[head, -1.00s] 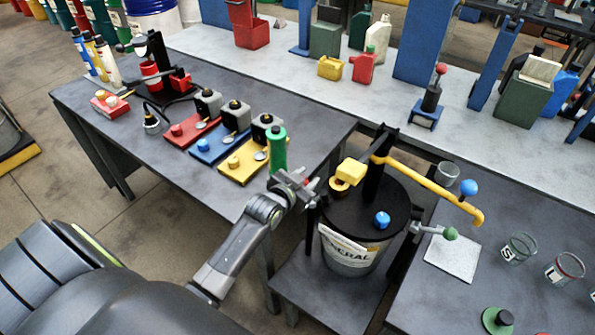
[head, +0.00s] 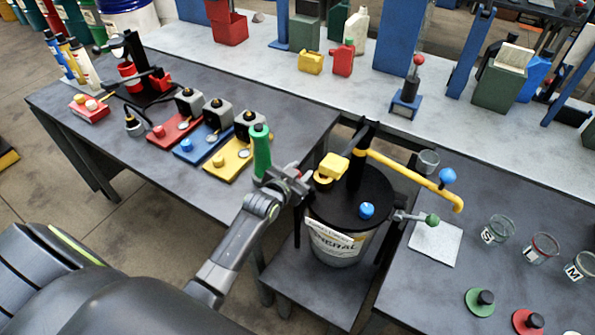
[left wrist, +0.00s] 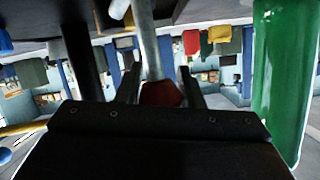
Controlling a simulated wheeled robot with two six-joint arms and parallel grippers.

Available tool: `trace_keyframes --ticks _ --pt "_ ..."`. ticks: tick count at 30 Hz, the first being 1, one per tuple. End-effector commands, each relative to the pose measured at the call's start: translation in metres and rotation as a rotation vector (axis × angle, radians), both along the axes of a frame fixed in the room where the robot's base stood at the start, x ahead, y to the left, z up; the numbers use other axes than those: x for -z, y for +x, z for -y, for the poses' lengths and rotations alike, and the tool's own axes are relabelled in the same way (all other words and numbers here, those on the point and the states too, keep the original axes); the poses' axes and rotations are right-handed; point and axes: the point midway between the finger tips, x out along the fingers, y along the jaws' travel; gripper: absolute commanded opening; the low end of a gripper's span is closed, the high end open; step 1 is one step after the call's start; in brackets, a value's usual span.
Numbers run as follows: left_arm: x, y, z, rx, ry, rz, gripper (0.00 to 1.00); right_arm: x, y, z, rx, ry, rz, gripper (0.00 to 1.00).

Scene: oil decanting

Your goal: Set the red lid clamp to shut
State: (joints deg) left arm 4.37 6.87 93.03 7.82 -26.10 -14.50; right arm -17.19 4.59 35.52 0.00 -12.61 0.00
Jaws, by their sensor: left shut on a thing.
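The red lid clamp shows as a small red tip (head: 298,174) at the left side of the black drum lid (head: 352,207), mostly hidden by my gripper. My left gripper (head: 301,183) is at that tip. In the left wrist view a dark red piece (left wrist: 162,94) sits between the two fingers, which are shut on it. A grey rod rises behind it there. The clamp's exact angle cannot be told. The labelled drum (head: 334,243) stands under the lid. My right gripper is not in view.
An upright green handle (head: 261,152) stands close beside my left gripper. A yellow block (head: 332,166) and a long yellow lever (head: 415,178) are above the lid. A green-knobbed valve (head: 432,220) sticks out at the right. Trays and glass jars occupy the tables.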

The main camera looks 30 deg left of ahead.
Motion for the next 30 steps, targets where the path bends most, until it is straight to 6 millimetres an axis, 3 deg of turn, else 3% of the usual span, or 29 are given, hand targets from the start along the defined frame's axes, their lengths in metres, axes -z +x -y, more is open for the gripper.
trace_keyframes --ticks 1,17,18,19,30 --pt "0.0130 -0.0050 0.0016 -0.003 -0.012 -0.030 0.00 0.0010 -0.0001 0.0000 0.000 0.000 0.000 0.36" --pt "0.0132 -0.0049 0.0017 -0.003 -0.013 -0.031 0.00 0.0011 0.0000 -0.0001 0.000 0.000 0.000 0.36" --pt "0.0133 -0.0049 0.0017 -0.003 -0.013 -0.031 0.36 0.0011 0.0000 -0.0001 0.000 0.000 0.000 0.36" --pt "0.0133 -0.0048 0.0017 -0.003 -0.013 -0.031 0.40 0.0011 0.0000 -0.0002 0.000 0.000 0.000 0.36" --pt "0.0066 -0.0053 0.0002 -0.002 -0.004 -0.018 0.42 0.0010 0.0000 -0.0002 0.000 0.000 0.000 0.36"
